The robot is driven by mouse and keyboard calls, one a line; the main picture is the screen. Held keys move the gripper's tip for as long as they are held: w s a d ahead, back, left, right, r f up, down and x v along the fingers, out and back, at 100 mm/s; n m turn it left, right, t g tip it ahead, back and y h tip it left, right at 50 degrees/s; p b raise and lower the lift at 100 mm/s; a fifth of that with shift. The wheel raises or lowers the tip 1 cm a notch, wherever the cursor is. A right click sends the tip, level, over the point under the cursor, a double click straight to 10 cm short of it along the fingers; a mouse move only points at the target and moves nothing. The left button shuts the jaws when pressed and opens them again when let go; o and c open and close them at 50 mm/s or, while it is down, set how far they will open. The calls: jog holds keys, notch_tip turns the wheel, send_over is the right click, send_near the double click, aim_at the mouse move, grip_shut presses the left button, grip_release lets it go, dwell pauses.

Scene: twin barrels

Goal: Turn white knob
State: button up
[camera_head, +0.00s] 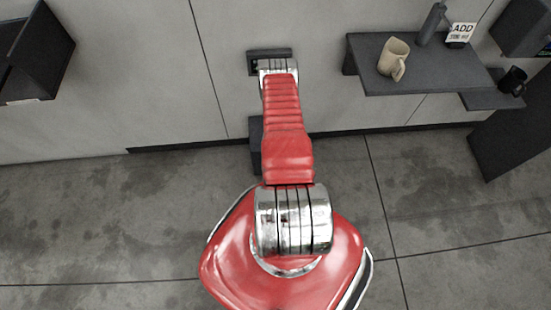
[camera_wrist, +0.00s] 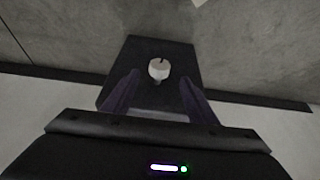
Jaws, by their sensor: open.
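The white knob (camera_wrist: 159,68) shows in the wrist view as a short round piece with a dark notch at its top edge. It sits on a dark square panel (camera_wrist: 150,48). My gripper (camera_wrist: 160,82) is open, with one dark finger to the left and one to the right of the space just below the knob in the picture. The fingers look apart from the knob, and nothing is between them. In the head view my red arm hides the knob and the gripper; part of a dark box (camera_head: 256,135) shows beside the arm at the wall's foot.
A black mug (camera_head: 513,81) stands on a lower shelf. A dark box (camera_head: 35,50) hangs at the far left. The floor between is clear.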

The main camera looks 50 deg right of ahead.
jog(key=shift+x, duration=3.9)
jog(key=shift+c, duration=0.4)
jog(key=c, duration=0.9)
jog(key=shift+d, duration=0.15)
jog(key=shift+c, duration=0.5)
jog(key=shift+w, duration=0.1)
